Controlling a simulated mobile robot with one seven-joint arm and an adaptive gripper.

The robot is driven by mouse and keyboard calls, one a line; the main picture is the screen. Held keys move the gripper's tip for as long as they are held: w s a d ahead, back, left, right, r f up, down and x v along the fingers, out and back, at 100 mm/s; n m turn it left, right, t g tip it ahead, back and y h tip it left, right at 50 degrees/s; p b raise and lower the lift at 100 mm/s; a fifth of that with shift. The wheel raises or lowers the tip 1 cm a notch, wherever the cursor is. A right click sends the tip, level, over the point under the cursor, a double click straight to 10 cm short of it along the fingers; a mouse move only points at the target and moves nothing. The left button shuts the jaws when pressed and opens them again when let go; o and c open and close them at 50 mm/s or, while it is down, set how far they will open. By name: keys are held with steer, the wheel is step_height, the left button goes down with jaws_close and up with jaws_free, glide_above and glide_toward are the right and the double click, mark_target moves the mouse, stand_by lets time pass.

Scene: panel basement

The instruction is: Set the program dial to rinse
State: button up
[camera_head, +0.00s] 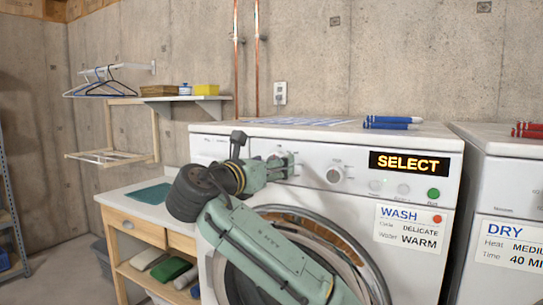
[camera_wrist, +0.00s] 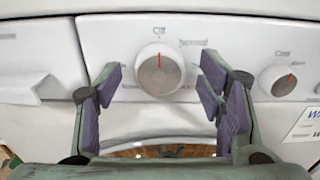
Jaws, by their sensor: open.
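The program dial (camera_wrist: 159,72) is a round grey knob with a white rim on the washer's front panel. Its red mark points straight up at the label "Off"; the other labels around it are too blurred to read. My gripper (camera_wrist: 163,78) is open, with purple-padded fingers left and right of the dial and visible gaps on both sides. In the head view my gripper (camera_head: 285,166) is at the washer panel and largely hides this dial. A second dial (camera_wrist: 280,80), seemingly labelled "Cold", sits to the right; it also shows in the head view (camera_head: 336,174).
The washer's display (camera_head: 409,163) reads "SELECT". A card (camera_head: 408,228) below reads "WASH", "DELICATE", "WARM". A green button (camera_head: 433,195) is at the panel's right. Blue markers (camera_head: 390,122) lie on top. A dryer (camera_head: 500,180) stands right; a wooden cabinet (camera_head: 135,228) stands left.

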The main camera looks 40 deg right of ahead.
steer(key=shift+w+d, duration=0.2)
steer(key=shift+d, duration=0.25)
steer(key=c, duration=1.1)
